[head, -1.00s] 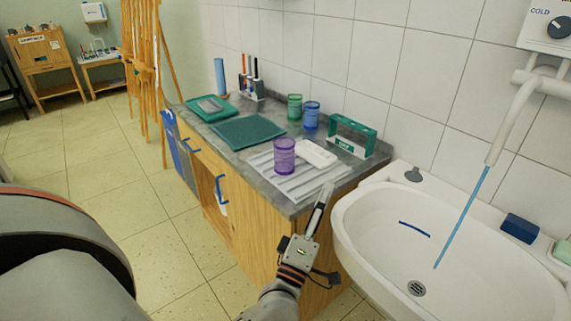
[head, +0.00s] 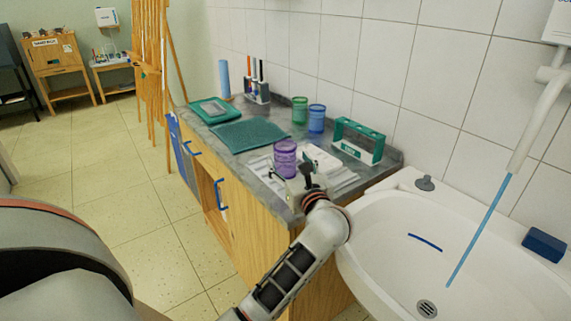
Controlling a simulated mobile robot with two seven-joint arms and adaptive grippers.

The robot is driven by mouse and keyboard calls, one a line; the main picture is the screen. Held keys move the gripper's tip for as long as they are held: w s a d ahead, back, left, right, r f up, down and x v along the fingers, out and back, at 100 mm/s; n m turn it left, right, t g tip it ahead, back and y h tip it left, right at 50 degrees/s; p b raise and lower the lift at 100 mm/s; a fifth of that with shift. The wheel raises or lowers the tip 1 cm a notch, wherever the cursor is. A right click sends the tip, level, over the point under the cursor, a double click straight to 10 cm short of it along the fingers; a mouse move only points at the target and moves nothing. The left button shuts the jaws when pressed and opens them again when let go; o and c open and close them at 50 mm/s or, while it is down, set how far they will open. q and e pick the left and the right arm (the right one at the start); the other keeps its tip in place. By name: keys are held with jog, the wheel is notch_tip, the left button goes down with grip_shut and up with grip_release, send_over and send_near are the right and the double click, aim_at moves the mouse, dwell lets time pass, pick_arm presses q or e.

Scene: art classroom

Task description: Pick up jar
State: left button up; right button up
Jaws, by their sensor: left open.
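A purple ribbed jar (head: 285,158) stands upright near the front of the grey counter, on a white striped cloth (head: 258,165). A green jar (head: 299,110) and a blue jar (head: 317,118) stand farther back, by the wall. My left gripper (head: 293,177) is open at the near side of the purple jar, with its fingers pointing toward it. It covers part of the jar's base, and I cannot tell whether the fingers touch it. My right gripper is not in view.
A green rack (head: 358,142) stands by the wall. A green mat (head: 248,136) lies left. The sink (head: 395,250), with running water (head: 480,229), adjoins the counter.

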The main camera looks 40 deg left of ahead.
aim_at(289, 160)
pick_arm(q)
jog(key=x, duration=0.4)
jog(key=shift+d+f, duration=0.1)
jog(key=shift+f, duration=0.1)
jog(key=shift+w, duration=0.15)
jog(key=shift+a, duration=0.25)
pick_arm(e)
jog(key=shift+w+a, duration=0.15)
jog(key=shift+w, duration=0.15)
pick_arm(q)
jog(key=c, duration=1.2)
jog(key=shift+c, duration=0.5)
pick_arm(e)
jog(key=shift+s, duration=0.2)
